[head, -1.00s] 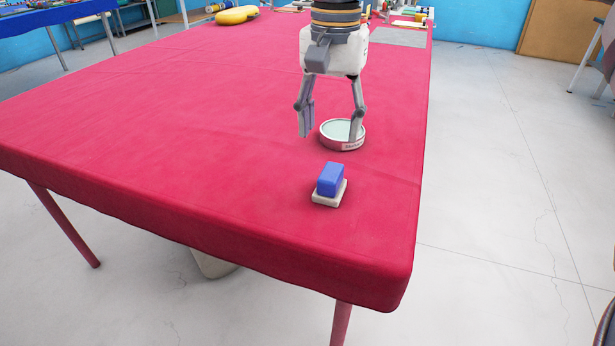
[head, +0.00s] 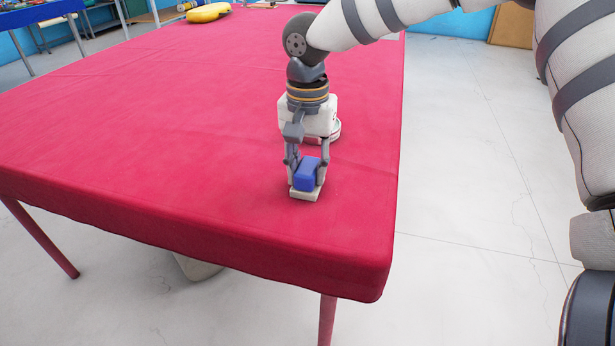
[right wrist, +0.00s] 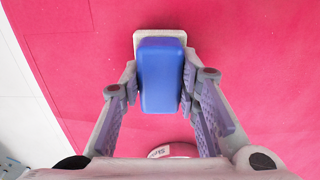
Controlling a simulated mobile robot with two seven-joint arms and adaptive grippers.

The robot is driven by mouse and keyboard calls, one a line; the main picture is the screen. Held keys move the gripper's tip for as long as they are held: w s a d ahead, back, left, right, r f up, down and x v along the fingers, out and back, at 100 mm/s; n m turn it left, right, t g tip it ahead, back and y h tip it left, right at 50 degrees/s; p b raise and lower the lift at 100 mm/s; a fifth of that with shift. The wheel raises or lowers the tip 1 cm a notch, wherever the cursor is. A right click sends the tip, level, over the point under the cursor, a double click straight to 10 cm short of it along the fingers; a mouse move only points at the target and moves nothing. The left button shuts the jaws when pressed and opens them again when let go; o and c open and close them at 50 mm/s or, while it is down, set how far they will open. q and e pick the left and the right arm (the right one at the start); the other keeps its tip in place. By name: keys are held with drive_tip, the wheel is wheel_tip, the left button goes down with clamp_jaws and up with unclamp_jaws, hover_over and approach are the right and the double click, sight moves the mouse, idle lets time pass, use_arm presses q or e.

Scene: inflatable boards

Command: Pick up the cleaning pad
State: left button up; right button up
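The cleaning pad (head: 308,174) is a blue block on a white base, lying on the red-covered table near its front right corner. My right gripper (head: 307,165) points down over it, with one finger on each side of the blue block. In the right wrist view the blue block (right wrist: 161,75) fills the space between the fingertips (right wrist: 160,88), which look to be pressed against its sides. The white base looks to rest on the cloth. My left gripper is not in view.
A round tin (head: 335,131) stands just behind my right gripper, partly hidden by it. The red table (head: 150,150) is clear to the left. A yellow object (head: 209,12) lies at the far end. The table's right edge is close by.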

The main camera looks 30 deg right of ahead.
sight(307, 165)
drive_tip(key=c, duration=0.3)
drive_tip(key=shift+r, duration=0.15)
wheel_tip(307, 165, up, 3)
drive_tip(key=shift+f, duration=0.15)
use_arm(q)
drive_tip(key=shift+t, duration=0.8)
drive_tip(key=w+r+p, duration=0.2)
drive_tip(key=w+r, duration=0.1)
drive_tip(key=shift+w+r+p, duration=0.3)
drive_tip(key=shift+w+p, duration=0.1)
use_arm(e)
drive_tip(key=s+r, duration=0.3)
drive_tip(key=s, duration=0.1)
drive_tip(key=s+a+r, duration=0.1)
drive_tip(key=s+r, duration=0.2)
drive_tip(key=s, duration=0.2)
drive_tip(key=s+r, duration=0.4)
drive_tip(key=s, duration=0.1)
drive_tip(key=shift+a, duration=0.4)
